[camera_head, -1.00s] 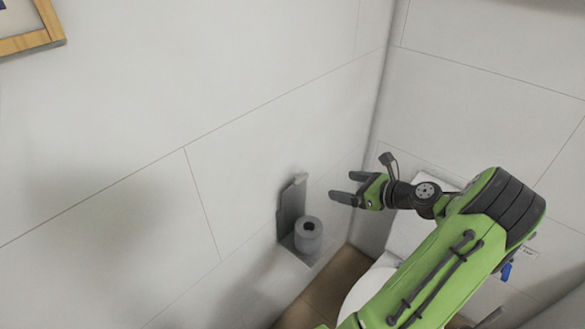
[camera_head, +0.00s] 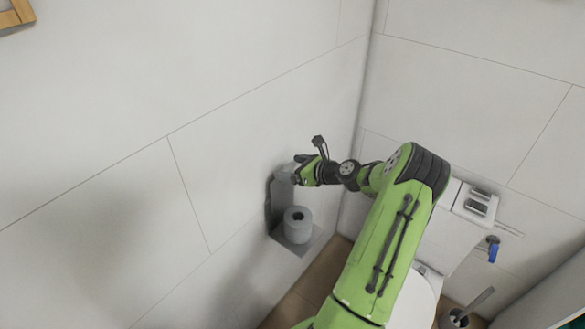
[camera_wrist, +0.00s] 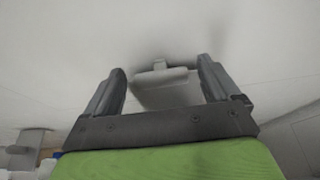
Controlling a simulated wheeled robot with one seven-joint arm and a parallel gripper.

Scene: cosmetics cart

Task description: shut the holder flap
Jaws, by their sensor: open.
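The grey holder is fixed to the left wall. Its flap (camera_head: 280,192) stands raised, roughly upright against the wall, and a grey paper roll (camera_head: 298,226) sits on its lower plate (camera_head: 309,244). My gripper (camera_head: 292,170) is at the top edge of the flap and hides part of it. In the wrist view my gripper (camera_wrist: 161,68) is open, with a finger on each side. The flap's edge (camera_wrist: 165,77) shows between the fingers with its small tab. I cannot tell whether a finger touches it.
The toilet (camera_head: 413,298) stands to the right, with a flush plate (camera_head: 480,202) and a blue item (camera_head: 493,249) near it. A toilet brush (camera_head: 455,318) is at the lower right. The left wall is mostly bare.

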